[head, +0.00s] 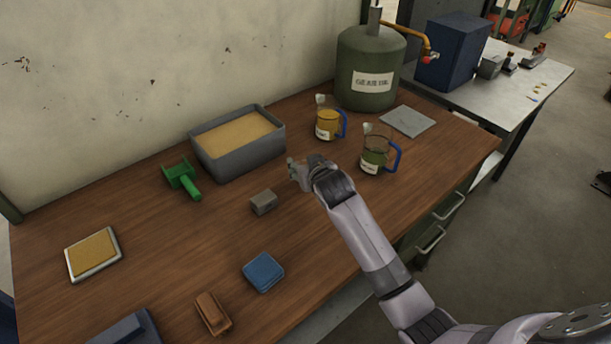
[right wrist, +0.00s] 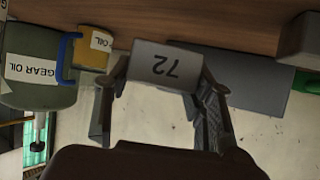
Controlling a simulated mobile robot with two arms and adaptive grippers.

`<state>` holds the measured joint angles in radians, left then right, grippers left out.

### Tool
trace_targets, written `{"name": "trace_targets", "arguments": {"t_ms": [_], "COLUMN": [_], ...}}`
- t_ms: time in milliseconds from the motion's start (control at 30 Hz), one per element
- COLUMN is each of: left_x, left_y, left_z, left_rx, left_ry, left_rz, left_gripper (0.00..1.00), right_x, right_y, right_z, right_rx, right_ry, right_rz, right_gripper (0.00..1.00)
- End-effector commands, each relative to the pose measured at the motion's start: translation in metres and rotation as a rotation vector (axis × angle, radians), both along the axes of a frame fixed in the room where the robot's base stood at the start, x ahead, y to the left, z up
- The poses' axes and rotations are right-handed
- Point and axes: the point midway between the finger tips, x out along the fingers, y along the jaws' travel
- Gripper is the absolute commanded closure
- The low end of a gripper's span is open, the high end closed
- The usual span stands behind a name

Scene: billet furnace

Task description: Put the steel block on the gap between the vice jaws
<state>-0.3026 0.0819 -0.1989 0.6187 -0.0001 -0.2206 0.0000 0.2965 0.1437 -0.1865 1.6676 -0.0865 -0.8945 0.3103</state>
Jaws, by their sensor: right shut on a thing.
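That view is upside down. In the head view my right gripper (head: 298,174) is over the middle of the bench, and the block in it is too small to make out clearly. A second grey block (head: 263,202) sits on the bench, left of and nearer than the gripper. I cannot make out vice jaws with certainty in either view. My left gripper is not in view.
On the wooden bench (head: 150,225) are a grey sand bin (head: 200,160), a green scoop (head: 182,178), two oil jugs (head: 327,122) (head: 374,155) close by the gripper, a blue cloth (head: 263,272) and a brush (head: 212,313). A green drum (head: 368,62) stands behind. The left middle is mostly clear.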

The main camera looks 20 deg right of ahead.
Motion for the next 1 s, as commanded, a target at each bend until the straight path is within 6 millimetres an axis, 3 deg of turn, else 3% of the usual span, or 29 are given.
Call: {"name": "trace_targets", "arguments": {"t_ms": [300, 767, 800, 1000], "left_x": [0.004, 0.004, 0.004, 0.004], "left_y": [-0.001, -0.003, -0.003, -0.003], "left_z": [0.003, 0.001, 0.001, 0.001], "left_rx": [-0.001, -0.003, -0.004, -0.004], "left_ry": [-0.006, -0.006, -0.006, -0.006], "left_rz": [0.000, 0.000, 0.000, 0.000], "left_gripper": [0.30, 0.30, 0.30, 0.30], "right_x": [0.000, 0.001, 0.000, 0.000], "right_y": [0.000, 0.000, 0.000, 0.000], "right_z": [-0.036, -0.044, -0.046, -0.046], "right_rx": [0.000, 0.000, 0.000, 0.000], "right_ry": [-0.004, -0.006, 0.000, 0.000], "right_rz": [0.001, 0.001, 0.000, 0.000], "right_gripper": [1.00, 1.00, 0.49, 0.35]}}
